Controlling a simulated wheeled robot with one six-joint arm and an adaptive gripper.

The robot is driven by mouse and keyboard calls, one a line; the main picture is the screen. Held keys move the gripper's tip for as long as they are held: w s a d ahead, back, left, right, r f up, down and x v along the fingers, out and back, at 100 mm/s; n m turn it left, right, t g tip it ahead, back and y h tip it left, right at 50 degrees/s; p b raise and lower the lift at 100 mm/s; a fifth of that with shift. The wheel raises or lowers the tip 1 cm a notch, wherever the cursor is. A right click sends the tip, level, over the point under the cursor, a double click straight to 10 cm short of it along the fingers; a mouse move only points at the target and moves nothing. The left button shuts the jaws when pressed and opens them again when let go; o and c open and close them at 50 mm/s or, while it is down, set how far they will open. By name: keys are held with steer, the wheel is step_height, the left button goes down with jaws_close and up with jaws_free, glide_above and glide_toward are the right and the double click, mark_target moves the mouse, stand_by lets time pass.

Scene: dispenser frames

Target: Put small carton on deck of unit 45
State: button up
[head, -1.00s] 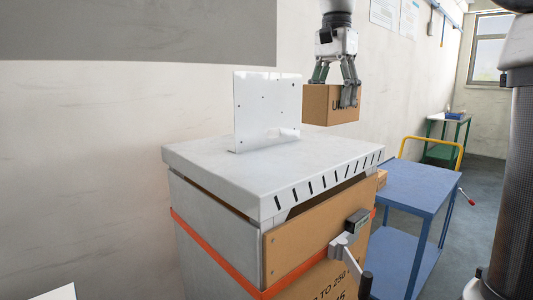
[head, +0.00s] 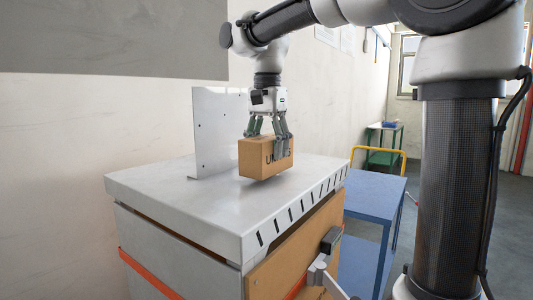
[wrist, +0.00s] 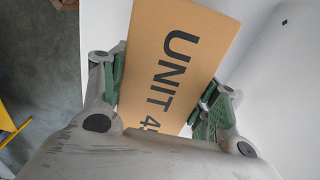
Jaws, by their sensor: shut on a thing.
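The small carton (head: 262,160) is a brown box with dark lettering. In the wrist view its top (wrist: 172,60) reads "UNIT 4" and part of another figure. My gripper (head: 268,136) is shut on the carton from above, with green-padded fingers on two opposite sides. In the head view the carton is over the white deck (head: 160,185) of the dispenser unit, in front of the upright plate. It looks very close to the deck, slightly tilted; I cannot tell whether it touches. The unit's number is not readable in the current head view.
A white upright plate (head: 212,140) with small holes stands on the deck behind the carton. The deck's left and front parts are bare. A blue cart (head: 375,192) with a yellow handle stands to the right, and a green-framed table (head: 385,145) farther back.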

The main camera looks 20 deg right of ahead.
steer(key=shift+f, duration=0.7)
steer(key=o, duration=1.3)
steer(key=shift+f, duration=0.15)
step_height(320, 180, up, 12)
steer(key=shift+r, duration=0.15)
steer(key=s+d+f+n+t, duration=0.1)
steer(key=s+d+f+n, duration=0.2)
steer(key=s+f, duration=0.3)
steer(key=s+d+f+n+t, duration=0.2)
steer(key=s+d+f+n, duration=0.2)
steer(key=f, duration=0.5)
steer(key=s+d+f+n+t, duration=0.1)
steer(key=s+d+f+n, duration=0.2)
steer(key=s+d+f, duration=0.4)
steer(key=shift+s+d+f+n, duration=0.1)
steer(key=shift+s+f+n, duration=0.1)
steer(key=shift+s+f, duration=0.35)
steer(key=shift+s+d+f+n, duration=0.1)
steer(key=shift+s+f+n, duration=0.15)
steer(key=shift+s, duration=0.45)
